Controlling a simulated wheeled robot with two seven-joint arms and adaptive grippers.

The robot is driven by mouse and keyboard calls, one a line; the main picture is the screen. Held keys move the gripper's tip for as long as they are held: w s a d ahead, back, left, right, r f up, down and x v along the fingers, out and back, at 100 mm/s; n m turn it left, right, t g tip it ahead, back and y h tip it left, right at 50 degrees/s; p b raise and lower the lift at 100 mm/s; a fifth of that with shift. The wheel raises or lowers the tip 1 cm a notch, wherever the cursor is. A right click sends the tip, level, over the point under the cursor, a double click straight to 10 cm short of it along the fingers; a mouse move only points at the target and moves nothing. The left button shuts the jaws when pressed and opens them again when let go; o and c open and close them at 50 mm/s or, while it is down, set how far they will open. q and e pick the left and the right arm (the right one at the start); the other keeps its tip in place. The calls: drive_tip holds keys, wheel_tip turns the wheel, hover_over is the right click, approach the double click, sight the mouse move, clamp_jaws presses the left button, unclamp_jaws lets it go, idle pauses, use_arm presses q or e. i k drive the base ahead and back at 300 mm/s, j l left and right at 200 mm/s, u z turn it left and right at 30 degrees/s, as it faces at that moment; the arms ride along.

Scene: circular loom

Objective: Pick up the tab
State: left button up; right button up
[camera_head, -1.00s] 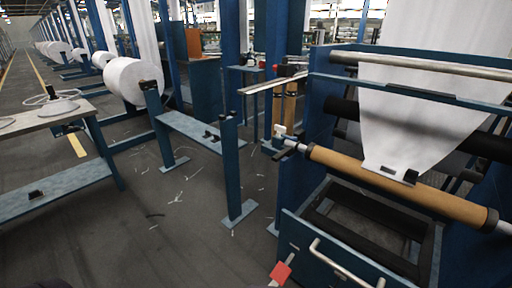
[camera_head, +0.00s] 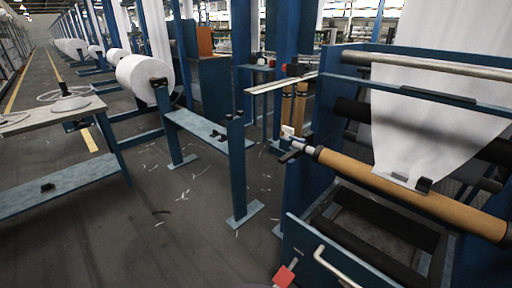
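A small red tab (camera_head: 284,276) shows at the bottom edge of the head view, low by the front left corner of the blue loom frame (camera_head: 310,175). Its lower end is close to the picture edge. A white fabric sheet (camera_head: 430,105) hangs down to a brown roller (camera_head: 410,196), with a small dark piece (camera_head: 423,185) at its lower right corner. Neither of my grippers shows in this view, so I cannot see whether they are open or shut.
A pale curved handle (camera_head: 330,264) is right of the red tab. Blue posts with a narrow shelf (camera_head: 205,128) stand in the middle. A table (camera_head: 50,115) is at left, and a large white roll (camera_head: 145,78) stands behind. Grey floor with scraps lies between them.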

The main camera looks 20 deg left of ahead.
sight(224, 139)
drive_tip(key=i+l+u, duration=0.1)
drive_tip(key=u, duration=0.25)
drive_tip(key=i+l+u, duration=0.15)
drive_tip(key=u, duration=0.2)
